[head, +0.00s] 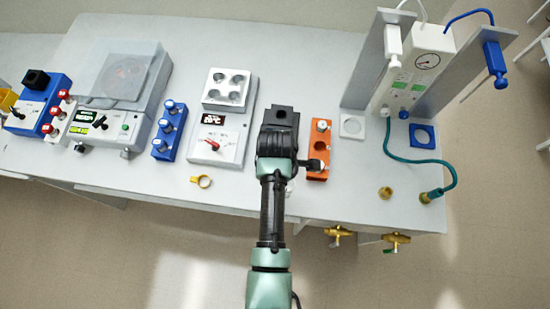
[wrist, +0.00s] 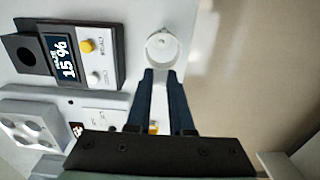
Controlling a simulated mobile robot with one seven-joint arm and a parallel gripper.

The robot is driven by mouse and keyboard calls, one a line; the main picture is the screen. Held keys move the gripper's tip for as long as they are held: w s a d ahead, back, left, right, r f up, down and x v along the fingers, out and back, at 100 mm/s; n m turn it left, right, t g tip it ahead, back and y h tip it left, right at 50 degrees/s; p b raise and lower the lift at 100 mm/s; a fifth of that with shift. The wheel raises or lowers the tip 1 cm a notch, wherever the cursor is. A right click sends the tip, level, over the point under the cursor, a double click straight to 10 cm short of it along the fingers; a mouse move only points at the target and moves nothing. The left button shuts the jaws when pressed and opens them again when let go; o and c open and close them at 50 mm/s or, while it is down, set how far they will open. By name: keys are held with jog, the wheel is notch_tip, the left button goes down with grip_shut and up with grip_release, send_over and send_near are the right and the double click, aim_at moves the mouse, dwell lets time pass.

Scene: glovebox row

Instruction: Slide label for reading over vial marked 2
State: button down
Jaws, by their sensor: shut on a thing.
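My gripper (head: 312,165) is over the front of the bench, beside the front end of an orange rack (head: 319,146). In the wrist view my gripper (wrist: 161,74) is closed around a white round piece (wrist: 162,47) with a hollow-looking middle. I cannot tell whether this is the label or the top of a vial. A yellow ring with a small tab (head: 201,181) lies on the bench to the left. Capped vials stand in the orange rack, a blue rack (head: 167,145) and a white rack (head: 56,131). No number 2 is legible.
A device with a 15 % display (wrist: 66,57) stands beside my gripper, partly behind my arm in the head view. A four-well hotplate (head: 217,147) and a lidded machine (head: 120,85) are farther left. Right are a teal hose (head: 450,165) and brass valves (head: 397,240).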

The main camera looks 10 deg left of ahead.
jog(key=shift+f+b, duration=2.95)
jog(key=shift+f, duration=1.15)
jog(key=c, duration=0.7)
grip_release()
notch_tip(320, 180, up, 13)
jog(key=shift+b, duration=0.7)
